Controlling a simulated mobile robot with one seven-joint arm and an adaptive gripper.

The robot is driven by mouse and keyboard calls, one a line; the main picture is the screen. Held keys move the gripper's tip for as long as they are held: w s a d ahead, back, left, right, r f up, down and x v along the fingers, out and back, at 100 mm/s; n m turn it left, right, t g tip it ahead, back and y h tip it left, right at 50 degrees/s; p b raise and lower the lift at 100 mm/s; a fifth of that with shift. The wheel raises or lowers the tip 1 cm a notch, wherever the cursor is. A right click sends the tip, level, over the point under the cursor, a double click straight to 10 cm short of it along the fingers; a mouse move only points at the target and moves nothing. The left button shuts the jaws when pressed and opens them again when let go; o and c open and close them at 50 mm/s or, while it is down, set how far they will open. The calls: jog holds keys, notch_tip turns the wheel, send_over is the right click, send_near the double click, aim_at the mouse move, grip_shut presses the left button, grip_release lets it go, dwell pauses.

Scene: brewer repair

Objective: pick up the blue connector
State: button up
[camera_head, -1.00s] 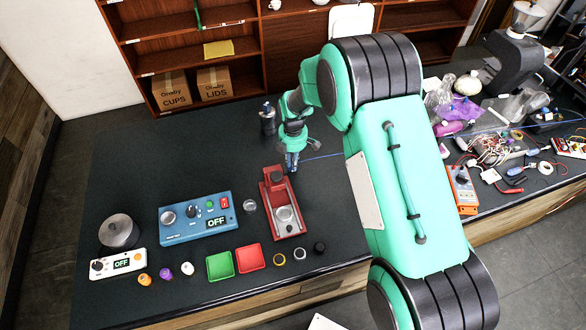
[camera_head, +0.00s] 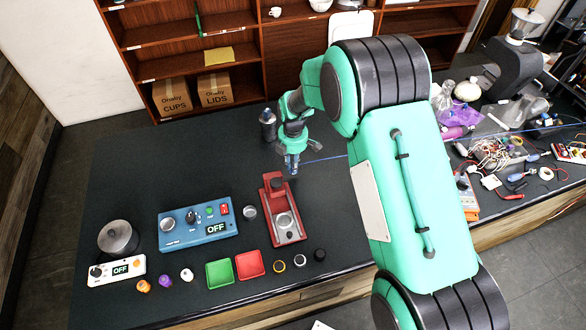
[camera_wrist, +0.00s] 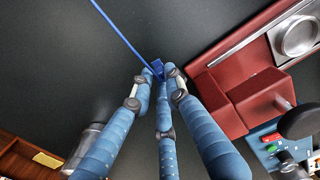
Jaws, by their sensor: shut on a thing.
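The blue connector (camera_wrist: 157,66) is a small block between the tips of my gripper's fingers in the wrist view. A thin blue cable (camera_wrist: 122,35) runs from it to the upper left over the dark counter. My gripper (camera_wrist: 157,78) has blue segmented fingers, and their tips are drawn in on the connector. In the head view my gripper (camera_head: 292,168) points down just behind the red device (camera_head: 283,208). The connector is mostly hidden by the fingers there, and the cable (camera_head: 325,159) runs off to the right behind my arm. I cannot tell whether the connector touches the counter.
The red device stands close to the fingers in the wrist view (camera_wrist: 240,80). A dark canister (camera_head: 268,125) stands behind my gripper. A blue control box (camera_head: 198,228), pot (camera_head: 118,238) and red and green trays (camera_head: 249,262) are toward the left front. Tools and wires clutter the right.

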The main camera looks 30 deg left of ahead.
jog(key=s+d+r+b, duration=0.1)
jog(key=s+d+r, duration=0.1)
jog(key=s+d, duration=0.8)
jog(key=shift+s+d+r, duration=0.25)
jog(key=shift+s+d, duration=0.15)
jog(key=shift+s, duration=0.55)
